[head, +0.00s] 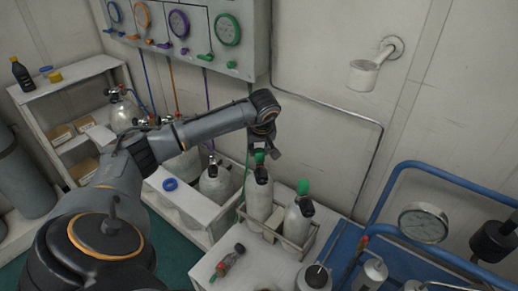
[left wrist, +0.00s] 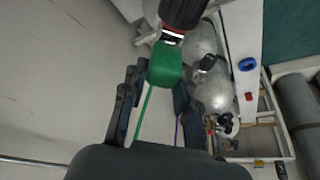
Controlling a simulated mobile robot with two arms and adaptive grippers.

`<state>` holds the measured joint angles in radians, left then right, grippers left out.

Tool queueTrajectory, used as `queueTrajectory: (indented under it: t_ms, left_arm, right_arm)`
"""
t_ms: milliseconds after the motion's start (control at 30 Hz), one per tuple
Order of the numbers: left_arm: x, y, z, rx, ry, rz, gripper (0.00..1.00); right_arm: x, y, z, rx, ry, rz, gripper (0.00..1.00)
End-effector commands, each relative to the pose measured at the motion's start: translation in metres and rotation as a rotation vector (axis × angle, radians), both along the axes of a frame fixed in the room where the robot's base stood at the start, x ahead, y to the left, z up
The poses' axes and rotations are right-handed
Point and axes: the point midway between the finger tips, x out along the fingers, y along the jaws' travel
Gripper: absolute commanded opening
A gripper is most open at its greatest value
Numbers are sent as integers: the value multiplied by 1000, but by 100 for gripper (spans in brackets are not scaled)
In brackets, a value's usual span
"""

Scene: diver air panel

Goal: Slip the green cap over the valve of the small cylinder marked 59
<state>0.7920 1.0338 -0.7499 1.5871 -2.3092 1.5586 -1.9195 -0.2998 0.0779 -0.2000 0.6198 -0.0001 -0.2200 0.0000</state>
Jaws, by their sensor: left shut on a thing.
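The green cap (head: 259,156) is between the fingers of my left gripper (head: 263,146), which is shut on it. It also shows at the fingertips in the left wrist view (left wrist: 166,65). Right below it in the head view is the dark valve (head: 261,175) of a small pale cylinder (head: 259,198). In the left wrist view a dark valve part with a red and white band (left wrist: 172,35) adjoins the cap; I cannot tell whether the cap is around it or only above it. No number 59 is readable. My right gripper is not in view.
A second cylinder (head: 297,222) with a green top (head: 303,187) stands close on the right in the same rack. A gauge panel (head: 260,45) is on the wall behind. A white bin (head: 187,205) with more cylinders is left. Blue rails (head: 430,170) stand right.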

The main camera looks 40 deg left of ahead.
Motion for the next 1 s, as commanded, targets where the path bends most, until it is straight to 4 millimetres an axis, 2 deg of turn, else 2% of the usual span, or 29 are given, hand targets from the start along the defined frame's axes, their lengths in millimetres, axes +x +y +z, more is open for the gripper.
queueTrajectory:
  t_ms: [367,400,500,533,833,1000]
  left_arm:
    - [0,0,-6,0,0,1,17]
    - [0,0,-6,0,0,1,31]
    - [0,0,-6,0,0,1,52]
    - [0,0,-6,0,0,1,56]
    - [0,0,-5,1,-1,0,56]
    - [-3,-4,10,0,-4,0,56]
  right_arm:
    - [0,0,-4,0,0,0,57]
    - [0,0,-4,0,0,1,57]
    - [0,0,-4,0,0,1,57]
    - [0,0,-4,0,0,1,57]
    - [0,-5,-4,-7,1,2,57]
    - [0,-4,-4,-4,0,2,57]
